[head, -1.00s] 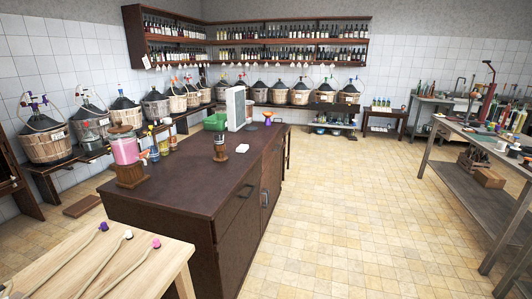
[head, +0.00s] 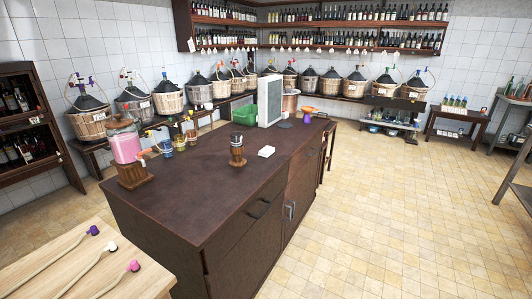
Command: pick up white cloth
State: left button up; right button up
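A small white folded cloth (head: 266,151) lies flat on top of the dark brown counter (head: 222,187), near its right edge. It is just right of a dark cup-like object on a wooden base (head: 237,150), with a small gap between them. Neither of my grippers shows in the head view, so I cannot see whether they are open or shut.
A light wooden table (head: 85,262) with long-handled tools is at the front left. The tiled floor (head: 390,215) on the right is clear.

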aim_at(267, 151)
jog(key=i+l, duration=0.65)
jog(key=i, duration=0.2)
